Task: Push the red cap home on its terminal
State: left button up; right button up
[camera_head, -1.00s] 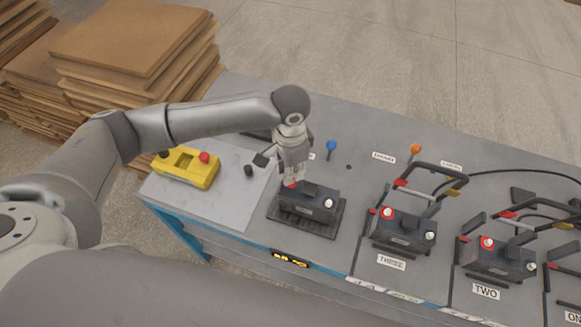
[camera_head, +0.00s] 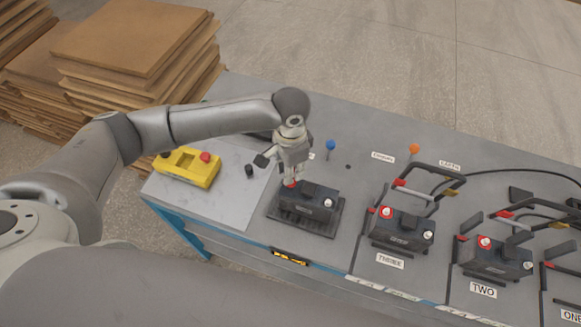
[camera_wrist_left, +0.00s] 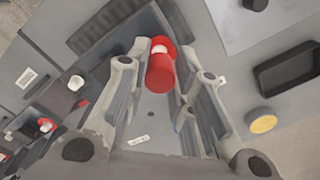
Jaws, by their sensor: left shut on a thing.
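The black battery (camera_head: 318,199) sits on a dark ribbed pad at the bench's left part. My left gripper (camera_head: 291,177) points down over the battery's left end. It is shut on the red cap (camera_wrist_left: 160,74), which shows between the fingers in the left wrist view. Just beyond the cap there, a red ring with a pale top (camera_wrist_left: 159,47) shows at the terminal. In the head view a little red shows at the fingertips. I cannot tell how far the cap sits on the terminal. The battery's other terminal (camera_head: 328,203) is pale and bare. My right gripper is not in view.
A yellow box with a red button (camera_head: 187,168) stands to the left. Batteries marked THREE (camera_head: 402,229) and TWO (camera_head: 497,258), with handles and cables, stand to the right. A blue-topped peg (camera_head: 331,145) and an orange-topped one (camera_head: 414,149) stand behind. Stacked boards (camera_head: 135,40) lie beyond.

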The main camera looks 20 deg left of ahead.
pick_arm(q)
jog(key=shift+f, duration=0.55)
dwell(0.4)
jog(key=shift+f+p, duration=0.3)
jog(key=shift+f, duration=0.15)
jog(key=shift+f, duration=0.5)
dwell(1.0)
jog(key=o, duration=1.2)
jog(key=shift+o, duration=0.2)
jog(key=shift+r, duration=0.1)
